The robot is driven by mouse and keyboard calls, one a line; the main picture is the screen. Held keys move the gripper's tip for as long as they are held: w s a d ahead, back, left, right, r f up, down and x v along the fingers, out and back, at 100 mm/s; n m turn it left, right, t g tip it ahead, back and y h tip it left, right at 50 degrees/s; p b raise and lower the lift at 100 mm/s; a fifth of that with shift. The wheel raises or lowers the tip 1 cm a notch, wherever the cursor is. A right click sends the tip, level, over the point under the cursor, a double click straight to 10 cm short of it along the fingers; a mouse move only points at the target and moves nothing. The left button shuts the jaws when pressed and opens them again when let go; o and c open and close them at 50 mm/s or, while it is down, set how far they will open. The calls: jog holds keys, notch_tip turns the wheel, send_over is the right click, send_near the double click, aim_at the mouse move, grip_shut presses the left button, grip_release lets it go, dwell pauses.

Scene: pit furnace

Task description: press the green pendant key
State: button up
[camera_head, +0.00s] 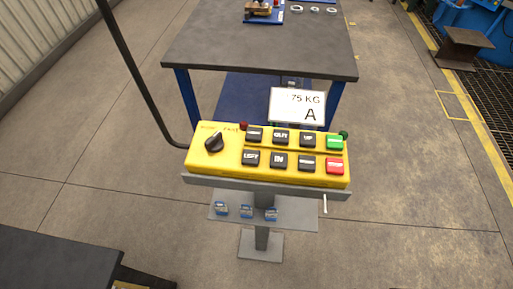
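The yellow pendant (225,162) rests on a grey stand in the middle of the view. Its green key (334,142) is at the right end of the upper row, with a red key (334,166) directly below it. Several black keys with white labels, some reading OUT, UP, LEFT and IN, fill the rest of the two rows. A black rotary knob (214,142) sits at the left end. Nothing covers the green key. My gripper is not in view.
A placard (297,105) reading "75 KG A" stands behind the pendant. A dark-topped table (260,50) is beyond it. A black cable or pole (135,75) runs down to the pendant's left. A dark surface (55,258) is at lower left.

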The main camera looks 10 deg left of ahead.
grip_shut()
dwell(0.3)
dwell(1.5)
